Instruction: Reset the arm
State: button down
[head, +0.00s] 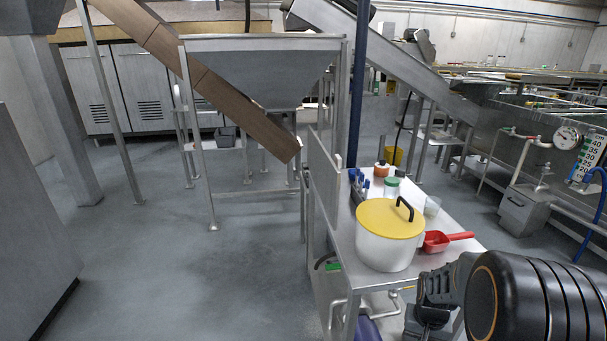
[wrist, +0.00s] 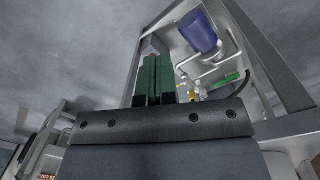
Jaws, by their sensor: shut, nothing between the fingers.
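My gripper (wrist: 153,78) shows in the wrist view as two green finger pads side by side, closed together with nothing between them. Behind the pads, in that view, lies the open frame of a metal table with pipes inside it. In the head view my dark arm fills the lower right corner, in front of the table's near end. The fingertips cannot be made out clearly there. The steel table (head: 340,235) holds a white pot with a yellow lid (head: 390,222) and a black handle. A red scoop (head: 446,240) lies to the right of the pot.
A green-lidded jar (head: 391,188) and an orange-lidded container (head: 381,168) stand behind the pot. A purple-blue cylinder (wrist: 199,32) and white pipes sit under the tabletop. A hopper (head: 262,70) on legs and a brown chute stand left. The grey floor (head: 160,260) at left is clear.

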jog(key=s+a+r+n+t+p, duration=0.1)
jog(key=s+a+r+p, duration=0.1)
jog(key=r, duration=0.7)
jog(key=s+a+r+n+t+p, duration=0.1)
jog(key=s+a+r+n+p, duration=0.1)
jog(key=a+r+p, duration=0.3)
jog(key=s+a+r+n+t+p, duration=0.1)
jog(key=a+r, duration=0.4)
jog(key=r, duration=0.8)
jog(key=shift+s+r+t+p, duration=0.2)
jog(key=shift+s+t+p, duration=0.35)
jog(key=shift+p, duration=0.65)
